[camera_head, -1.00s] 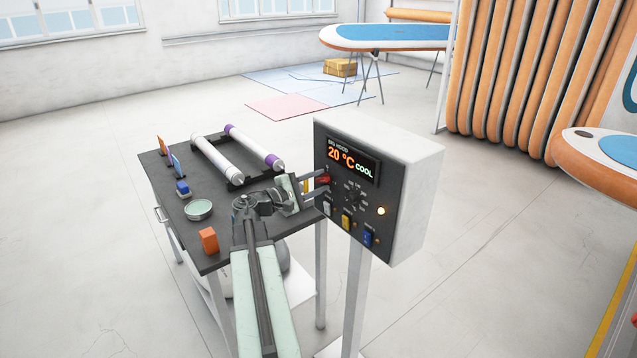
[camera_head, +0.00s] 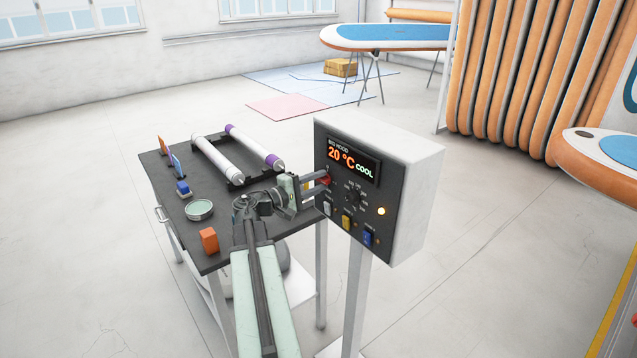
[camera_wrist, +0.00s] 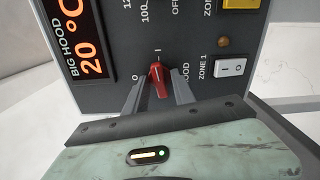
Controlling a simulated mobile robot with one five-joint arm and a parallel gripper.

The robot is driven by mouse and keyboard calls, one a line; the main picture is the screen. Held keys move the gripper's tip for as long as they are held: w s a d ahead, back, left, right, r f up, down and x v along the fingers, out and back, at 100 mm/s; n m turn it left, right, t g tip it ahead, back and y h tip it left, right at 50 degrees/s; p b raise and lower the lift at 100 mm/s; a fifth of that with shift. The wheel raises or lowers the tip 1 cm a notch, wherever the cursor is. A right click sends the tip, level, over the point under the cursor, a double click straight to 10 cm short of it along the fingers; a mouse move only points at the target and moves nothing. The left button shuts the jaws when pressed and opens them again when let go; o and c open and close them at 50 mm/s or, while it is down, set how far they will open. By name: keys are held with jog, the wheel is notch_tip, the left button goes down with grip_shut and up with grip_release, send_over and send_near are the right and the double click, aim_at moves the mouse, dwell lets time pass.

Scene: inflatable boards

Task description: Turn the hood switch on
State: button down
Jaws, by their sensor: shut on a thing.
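The hood switch is a small red knob on the dark front of the control box (camera_head: 410,190). In the wrist view the red knob (camera_wrist: 157,80) stands between my two fingers, with O to its left and I above it. Its narrow end points up, towards the I mark. My gripper (camera_wrist: 158,88) is shut on the knob, one finger on each side. In the head view my gripper (camera_head: 318,183) reaches the box from the left, and its fingers partly hide the knob. The display (camera_head: 352,160) reads BIG HOOD, 20 °C, COOL.
A round dial (camera_head: 354,196), a yellow switch (camera_head: 347,222), a blue switch (camera_head: 368,237) and a lit lamp (camera_head: 381,211) share the panel. A white zone 1 switch (camera_wrist: 230,68) sits close to my right finger. A dark table (camera_head: 222,250) with rollers stands left of the box.

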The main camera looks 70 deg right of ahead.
jog(key=shift+m, duration=0.9)
jog(key=c, duration=1.4)
grip_release()
jog(key=v, duration=0.8)
jog(key=shift+s+f, duration=0.1)
